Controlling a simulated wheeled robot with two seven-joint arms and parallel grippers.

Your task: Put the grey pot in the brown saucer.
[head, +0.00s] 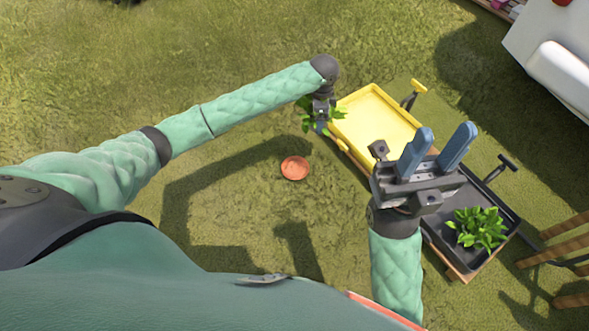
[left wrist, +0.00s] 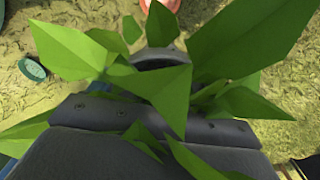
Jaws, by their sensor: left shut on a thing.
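My left gripper (head: 321,124) is shut on the grey pot, at the near left corner of the yellow tray. Green leaves and the gripper hide most of the pot in the head view. In the left wrist view a dark rim of the grey pot (left wrist: 158,54) shows between large leaves. The brown saucer (head: 294,168), reddish and round, lies empty on the grass, below and slightly left of the left gripper in the picture. A reddish edge of the saucer (left wrist: 160,4) shows at the top of the left wrist view. My right gripper (head: 441,142) is open and empty, its blue fingers apart.
A yellow tray (head: 372,117) stands to the right of my left gripper. A black tray (head: 442,238) holding another leafy plant (head: 479,229) is at the right, partly behind my right gripper. A wooden slatted thing (head: 555,250) is at the right edge. Grass around the saucer is clear.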

